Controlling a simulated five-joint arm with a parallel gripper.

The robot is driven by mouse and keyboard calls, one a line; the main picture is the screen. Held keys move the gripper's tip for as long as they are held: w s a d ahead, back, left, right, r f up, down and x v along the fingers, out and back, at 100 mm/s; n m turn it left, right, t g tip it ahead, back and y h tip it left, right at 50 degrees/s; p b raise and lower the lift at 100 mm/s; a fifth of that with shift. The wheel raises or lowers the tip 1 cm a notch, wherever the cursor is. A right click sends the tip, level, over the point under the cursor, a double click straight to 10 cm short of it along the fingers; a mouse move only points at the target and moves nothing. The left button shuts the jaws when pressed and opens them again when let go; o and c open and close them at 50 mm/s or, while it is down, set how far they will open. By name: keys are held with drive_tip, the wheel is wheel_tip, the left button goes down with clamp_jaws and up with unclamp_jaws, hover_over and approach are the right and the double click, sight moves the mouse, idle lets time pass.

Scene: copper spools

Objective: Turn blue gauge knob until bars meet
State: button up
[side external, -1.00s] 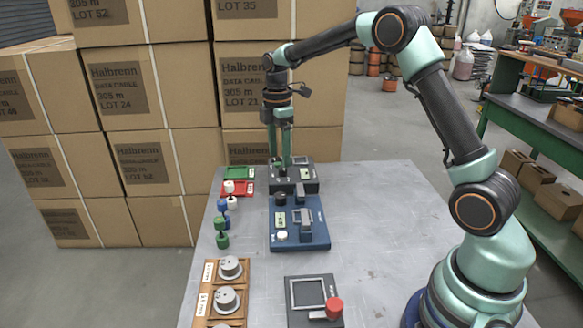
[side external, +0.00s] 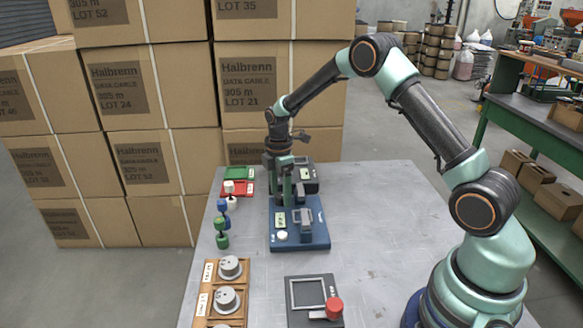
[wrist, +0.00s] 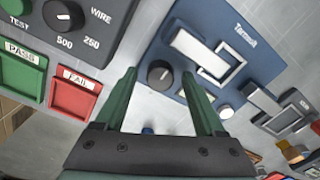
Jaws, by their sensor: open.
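The blue gauge (side external: 318,238) lies on the grey table, with a small pale-green window (side external: 280,220), a grey raised frame and a white button on top. In the wrist view its blue plate (wrist: 245,65) carries a black round knob (wrist: 160,75) with a white mark. My gripper (side external: 288,203) is over the far left part of the gauge, pointing down. In the wrist view its green fingers stand apart on either side of the knob; contact cannot be told. In the side view the knob is hidden behind my gripper. The bars are too small to read.
A dark tester (side external: 309,186) with its own knob stands just behind the gauge. Green (side external: 235,172) and red (side external: 247,189) trays and coloured spools (side external: 222,240) stand to the left. A dark plate with a red knob (side external: 334,308) is in front. The table's right side is clear.

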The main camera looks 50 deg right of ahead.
clamp_jaws()
drive_tip(key=shift+m, duration=0.3)
drive_tip(key=m, duration=1)
drive_tip(key=shift+m, duration=0.3)
drive_tip(key=m, duration=1.1)
drive_tip(key=shift+m, duration=0.4)
drive_tip(key=shift+d, duration=0.1)
